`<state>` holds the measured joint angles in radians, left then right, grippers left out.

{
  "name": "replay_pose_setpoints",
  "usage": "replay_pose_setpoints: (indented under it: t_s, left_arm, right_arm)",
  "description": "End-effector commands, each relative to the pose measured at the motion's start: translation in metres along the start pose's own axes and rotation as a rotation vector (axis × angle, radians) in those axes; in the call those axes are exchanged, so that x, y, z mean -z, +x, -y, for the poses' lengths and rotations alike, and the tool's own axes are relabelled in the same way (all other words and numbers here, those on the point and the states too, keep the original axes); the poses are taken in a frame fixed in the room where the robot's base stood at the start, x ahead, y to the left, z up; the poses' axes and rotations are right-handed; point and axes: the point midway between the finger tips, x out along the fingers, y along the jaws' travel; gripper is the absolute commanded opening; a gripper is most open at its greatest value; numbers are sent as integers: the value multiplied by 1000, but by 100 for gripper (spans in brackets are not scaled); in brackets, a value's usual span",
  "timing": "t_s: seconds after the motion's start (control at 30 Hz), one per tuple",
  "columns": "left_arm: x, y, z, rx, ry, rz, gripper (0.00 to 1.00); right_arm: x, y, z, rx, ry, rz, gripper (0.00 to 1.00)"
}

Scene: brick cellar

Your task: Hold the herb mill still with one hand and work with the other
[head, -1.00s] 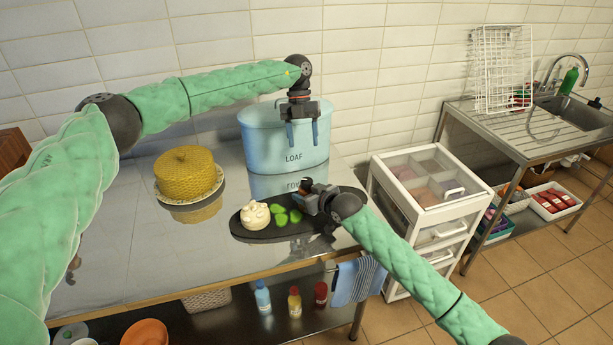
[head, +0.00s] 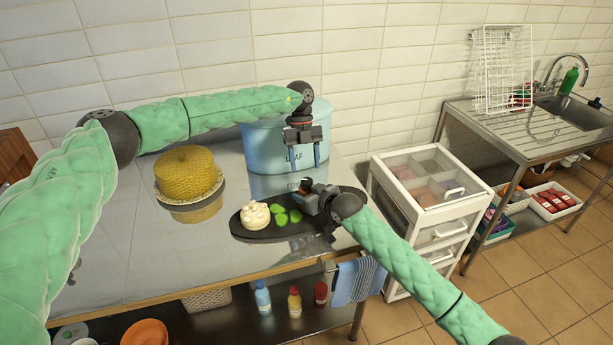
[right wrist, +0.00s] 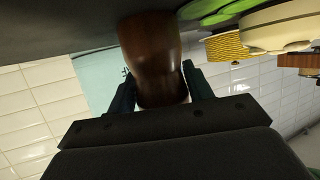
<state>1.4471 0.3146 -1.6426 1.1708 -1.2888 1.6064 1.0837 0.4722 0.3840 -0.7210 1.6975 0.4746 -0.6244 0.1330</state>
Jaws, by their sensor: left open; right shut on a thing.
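The herb mill (right wrist: 152,55) is a brown, waisted wooden body in the right wrist view, between the two fingers of my right gripper (right wrist: 160,90). That gripper is shut on it. In the head view my right gripper (head: 309,194) is low over the dark oval board (head: 262,236), and the mill is mostly hidden by it. My left gripper (head: 304,158) is open and empty, fingers pointing down, above the mill and in front of the blue loaf bin (head: 262,150). A gap shows between it and the right gripper.
A pale round item (head: 255,216) and green slices (head: 281,219) lie on the board. A yellow domed cover (head: 186,172) stands to the left on the shiny table (head: 120,240). A white drawer unit (head: 412,220) stands at the right. The left part of the table is clear.

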Motion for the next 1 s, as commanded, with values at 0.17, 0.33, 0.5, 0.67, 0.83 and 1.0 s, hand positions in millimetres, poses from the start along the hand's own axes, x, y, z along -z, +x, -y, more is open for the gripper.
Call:
replay_pose_setpoints:
  t_s: [0.17, 0.33, 0.5, 0.67, 0.83, 1.0]
  left_arm:
    - [0, 28, 0, -1, 2, -2, 56]
    - [0, 43, 0, 0, 1, -1, 56]
    - [0, 48, 0, 0, 1, -1, 56]
    - [0, 48, 0, 0, 1, -1, 56]
    - [0, 48, 0, 0, 1, -1, 34]
    - [0, 48, 0, 0, 1, -1, 10]
  right_arm:
    - [0, 0, 0, 0, 0, 0, 25]
    - [0, 0, 0, 0, 0, 0, 25]
    - [0, 0, 0, 0, 0, 0, 25]
    - [0, 0, 0, 0, 0, 0, 25]
    - [0, 0, 0, 0, 0, 0, 25]
    - [0, 0, 0, 0, 0, 0, 25]
